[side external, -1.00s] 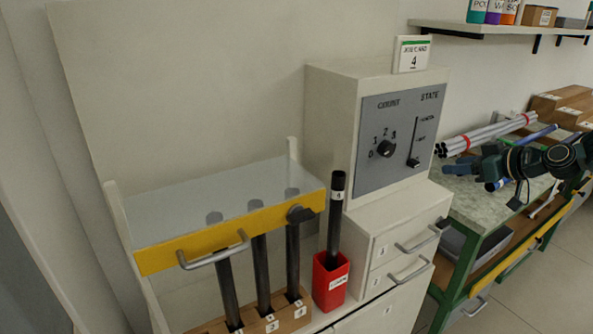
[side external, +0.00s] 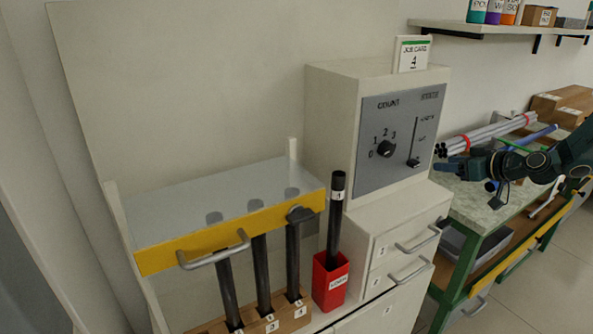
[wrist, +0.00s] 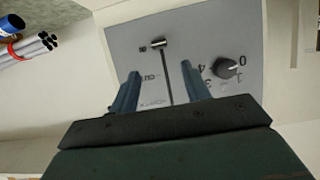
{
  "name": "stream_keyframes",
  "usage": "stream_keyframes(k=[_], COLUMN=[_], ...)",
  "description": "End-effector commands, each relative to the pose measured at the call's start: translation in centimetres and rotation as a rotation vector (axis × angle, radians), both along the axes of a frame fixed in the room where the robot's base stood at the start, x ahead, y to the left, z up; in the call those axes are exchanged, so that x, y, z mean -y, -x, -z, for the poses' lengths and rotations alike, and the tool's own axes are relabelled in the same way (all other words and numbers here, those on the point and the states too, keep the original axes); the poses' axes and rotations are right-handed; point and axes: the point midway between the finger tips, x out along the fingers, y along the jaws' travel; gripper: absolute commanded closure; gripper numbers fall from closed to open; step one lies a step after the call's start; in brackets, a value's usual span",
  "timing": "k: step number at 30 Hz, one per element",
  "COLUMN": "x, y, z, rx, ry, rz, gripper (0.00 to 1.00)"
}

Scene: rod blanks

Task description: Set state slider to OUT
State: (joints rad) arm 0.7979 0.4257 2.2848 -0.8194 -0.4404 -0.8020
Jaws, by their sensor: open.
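The state slider is a small handle (side external: 413,162) on a vertical slot in the grey panel (side external: 375,178). It sits at the bottom end of the slot in the side view. In the wrist view, which shows the panel upside down, the handle (wrist: 158,43) is at the slot's upper end, beside a short label. A label that looks like OUT is partway along the slot. My gripper (side external: 440,166) is open and empty in front of the panel's right side. In the wrist view its fingers (wrist: 160,70) straddle the slot, with the handle beyond the tips. Contact is not visible.
A count knob (side external: 386,148) is left of the slider. A job card reading 4 (side external: 412,54) stands on the cabinet. A red holder (side external: 330,280) with a dark rod and a yellow-fronted rack (side external: 230,237) are at left. Pale tubes (side external: 485,135) lie on the bench behind my gripper.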

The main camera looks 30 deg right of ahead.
Motion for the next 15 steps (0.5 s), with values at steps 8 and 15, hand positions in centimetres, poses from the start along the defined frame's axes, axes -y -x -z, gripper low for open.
stream_keyframes(k=[8, 15], x=[-0.2, -0.1], y=[-4.1, -7.1], z=[1.8, 3.0], rx=[-0.001, 0.000], ry=[-0.001, 0.000], rz=[-0.004, -0.002], gripper=[0.53, 0.53])
